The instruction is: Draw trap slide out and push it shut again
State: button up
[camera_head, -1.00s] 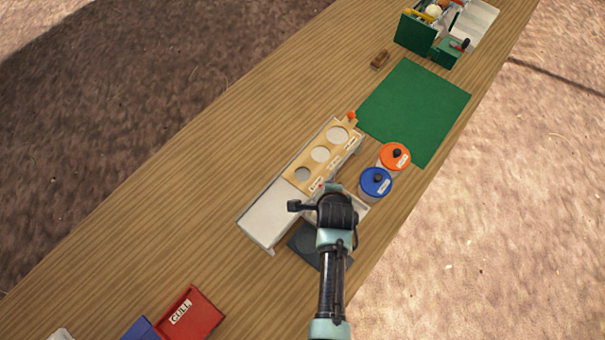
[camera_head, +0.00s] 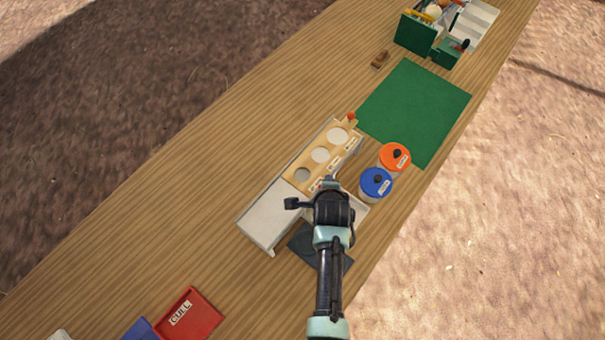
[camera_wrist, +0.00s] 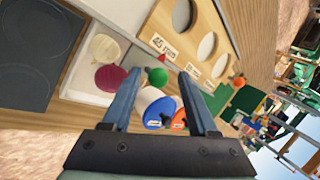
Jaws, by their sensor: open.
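A pale wooden board (camera_head: 320,160) with several round holes and size labels lies on a long white tray (camera_head: 270,213). A small wooden tab with an orange knob (camera_head: 351,116) is at the board's far end; it also shows in the wrist view (camera_wrist: 239,81). I cannot tell for sure which part is the trap slide. My gripper (camera_wrist: 163,74) is open over the near side of the tray, by the board's 45 mm end. A green ball (camera_wrist: 157,76) shows between the fingers in the wrist view; whether it touches them is unclear. My wrist hides this spot in the head view.
Blue-lidded (camera_head: 376,182) and orange-lidded (camera_head: 394,157) pots stand right of the board. Red (camera_wrist: 108,78) and pale (camera_wrist: 103,47) onions lie in a tray compartment. A green mat (camera_head: 415,110), green box (camera_head: 417,34), dark plate (camera_head: 303,246) and red CULL bin (camera_head: 190,315) are around.

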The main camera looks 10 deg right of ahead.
jog(key=shift+s+a+f, duration=0.1)
jog(key=shift+s+f, duration=0.1)
jog(key=shift+s, duration=0.05)
notch_tip(320, 180, up, 6)
jog(key=p, duration=0.5)
jog(key=shift+w+r+p, duration=0.15)
jog(key=shift+r+p, duration=0.05)
jog(key=shift+p, duration=0.15)
